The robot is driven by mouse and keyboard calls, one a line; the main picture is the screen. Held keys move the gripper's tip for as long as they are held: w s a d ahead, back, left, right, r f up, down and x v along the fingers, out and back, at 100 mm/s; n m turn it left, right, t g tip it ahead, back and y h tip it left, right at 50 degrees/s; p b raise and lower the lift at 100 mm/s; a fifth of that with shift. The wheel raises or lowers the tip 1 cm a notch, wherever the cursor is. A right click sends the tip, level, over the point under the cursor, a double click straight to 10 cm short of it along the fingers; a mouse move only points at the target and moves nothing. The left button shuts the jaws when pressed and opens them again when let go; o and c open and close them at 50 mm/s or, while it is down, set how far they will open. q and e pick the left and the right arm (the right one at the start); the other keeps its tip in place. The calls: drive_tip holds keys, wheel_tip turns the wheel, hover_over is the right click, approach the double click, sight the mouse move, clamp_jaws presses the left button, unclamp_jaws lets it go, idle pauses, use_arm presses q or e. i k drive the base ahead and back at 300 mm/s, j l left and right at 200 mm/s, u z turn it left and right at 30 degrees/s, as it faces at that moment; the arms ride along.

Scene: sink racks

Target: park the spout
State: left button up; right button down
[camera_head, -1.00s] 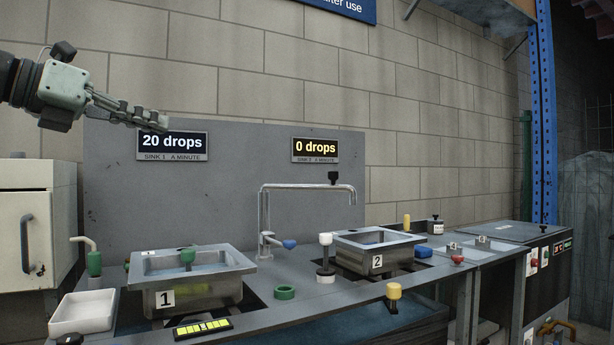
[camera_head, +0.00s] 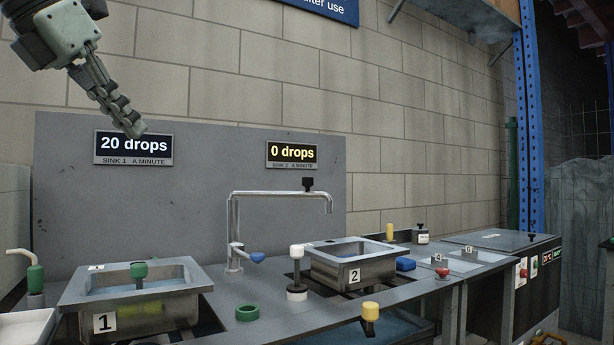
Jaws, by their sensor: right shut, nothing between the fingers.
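The chrome spout (camera_head: 275,194) runs right from its upright post, with a black knob (camera_head: 307,184) on top near its end. Its downturned tip appears above the left back part of sink 2 (camera_head: 345,268). A blue-ended lever (camera_head: 257,257) sticks out low on the post. Sink 1 (camera_head: 165,307) stands at the front left with a green-topped part in it. My right gripper (camera_head: 132,128) is at the upper left, shut and empty. It points down to the right, in front of the sink 1 display and apart from the spout. My left gripper is not in view.
The sink 1 display (camera_head: 133,145) reads 20 drops; the sink 2 display (camera_head: 291,153) reads 0 drops. The space above the counter between gripper and spout looks clear.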

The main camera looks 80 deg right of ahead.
sight(307, 182)
drive_tip(key=k+l, duration=0.1)
drive_tip(key=l, duration=0.5)
drive_tip(key=k+l, duration=0.1)
drive_tip(key=l, duration=0.5)
drive_tip(key=k+l, duration=0.1)
drive_tip(key=l, duration=0.45)
